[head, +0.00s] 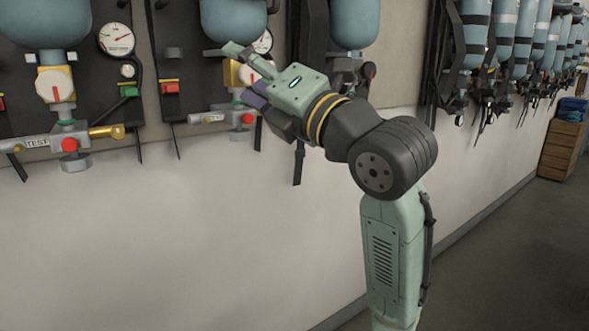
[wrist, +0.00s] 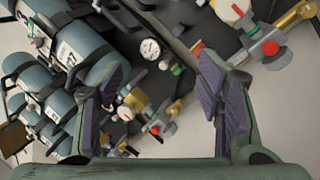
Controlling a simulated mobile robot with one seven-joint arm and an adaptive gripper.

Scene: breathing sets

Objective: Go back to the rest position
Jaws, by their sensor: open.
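My gripper (head: 240,75) is raised in front of the wall of breathing sets in the head view, its fingers pointing left toward the second set. In the wrist view my gripper (wrist: 163,90) shows its two purple-padded fingers wide apart, with nothing held between them. A yellow-and-white valve knob (wrist: 132,103) and a red knob (wrist: 155,129) appear behind the gap. My arm bends at the elbow and extends up from the lower right. In the head view the gripper partly hides the second set's gauge and valve.
The nearest set has a blue cylinder (head: 45,22), a gauge (head: 116,39), a white-faced valve knob (head: 55,86) and a red knob (head: 69,145). More cylinders (head: 475,35) line the wall to the right. A wooden drawer unit (head: 562,149) stands far right. The floor (head: 490,260) is clear.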

